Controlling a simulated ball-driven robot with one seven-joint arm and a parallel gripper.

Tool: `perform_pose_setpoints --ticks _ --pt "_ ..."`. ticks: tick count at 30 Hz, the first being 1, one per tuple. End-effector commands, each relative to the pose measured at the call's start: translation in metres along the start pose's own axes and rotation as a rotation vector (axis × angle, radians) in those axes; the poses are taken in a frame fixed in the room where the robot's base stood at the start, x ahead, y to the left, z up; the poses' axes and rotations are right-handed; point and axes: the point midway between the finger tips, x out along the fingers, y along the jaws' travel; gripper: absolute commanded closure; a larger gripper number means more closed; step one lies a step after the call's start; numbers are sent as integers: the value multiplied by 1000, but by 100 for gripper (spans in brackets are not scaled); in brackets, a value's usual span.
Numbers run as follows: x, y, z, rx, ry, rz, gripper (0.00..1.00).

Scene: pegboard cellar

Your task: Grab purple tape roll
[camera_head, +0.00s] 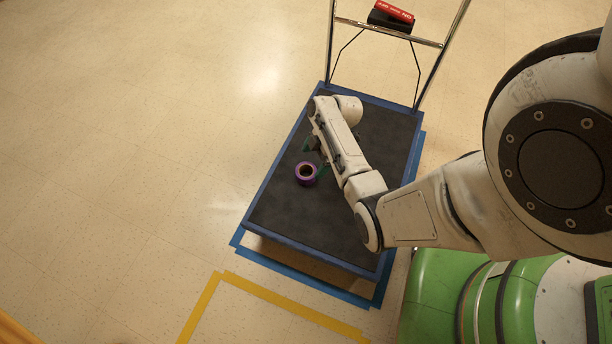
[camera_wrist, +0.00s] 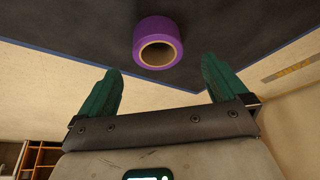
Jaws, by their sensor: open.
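The purple tape roll (camera_head: 306,174) lies on the dark bed of a blue-edged platform cart (camera_head: 270,205), left of the bed's middle. In the wrist view the purple tape roll (camera_wrist: 158,34) shows its purple side and pale inner core, beyond the fingertips and between their lines. My gripper (camera_wrist: 160,80) has two green fingers spread apart with nothing between them. In the head view my gripper (camera_head: 314,160) is beside the roll, partly hidden by my arm. Whether a finger touches the roll is unclear there.
The cart has a metal push handle (camera_head: 388,31) at its far end with a red and black item (camera_head: 392,14) on it. Blue tape (camera_head: 300,279) and yellow tape (camera_head: 290,305) mark the floor. The tiled floor at left is clear.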

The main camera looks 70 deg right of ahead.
Motion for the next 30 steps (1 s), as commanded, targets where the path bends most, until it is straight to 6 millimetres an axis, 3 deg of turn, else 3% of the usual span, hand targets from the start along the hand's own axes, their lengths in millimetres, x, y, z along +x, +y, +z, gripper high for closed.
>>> perform_pose_setpoints --ticks 1,10,18,27,30 --pt "12 0 1 -1 0 -3 0" --pt "34 1 1 -1 0 -1 0" --pt "69 3 2 -1 0 -2 0" --pt "73 3 0 -1 0 0 0" --pt "72 3 0 -1 0 0 9"
